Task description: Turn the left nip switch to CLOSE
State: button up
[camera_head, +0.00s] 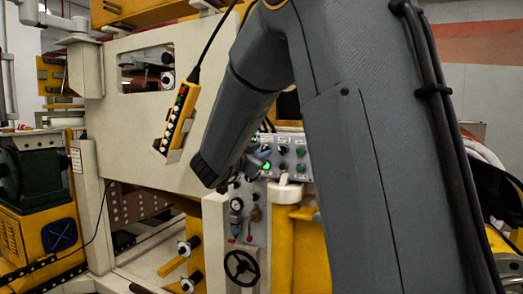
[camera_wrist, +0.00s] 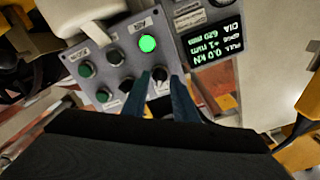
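The grey control panel (camera_wrist: 118,42) carries a lit green button, several dark green buttons and black rotary switches. A black switch (camera_wrist: 158,74) shows between the tips of my gripper (camera_wrist: 160,78) in the wrist view. The two dark blue fingers stand apart, one on each side of it; contact is not clear. Another black switch (camera_wrist: 127,84) sits to its left. The panel labels are too small to read, so I cannot tell which is the left nip switch or its setting. In the head view my gripper (camera_head: 259,158) is at the panel's left end, partly hidden by my arm.
A screen (camera_wrist: 213,46) with green and white text adjoins the panel. A white capped part (camera_wrist: 85,12) juts out beside the panel. A yellow pendant (camera_head: 177,117) hangs left of my arm. A black handwheel (camera_head: 241,267) and a gauge (camera_head: 236,204) sit below.

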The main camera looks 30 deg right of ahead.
jog(key=shift+w+d, duration=0.3)
jog(key=shift+d, duration=0.1)
jog(key=shift+c, duration=0.2)
grip_shut()
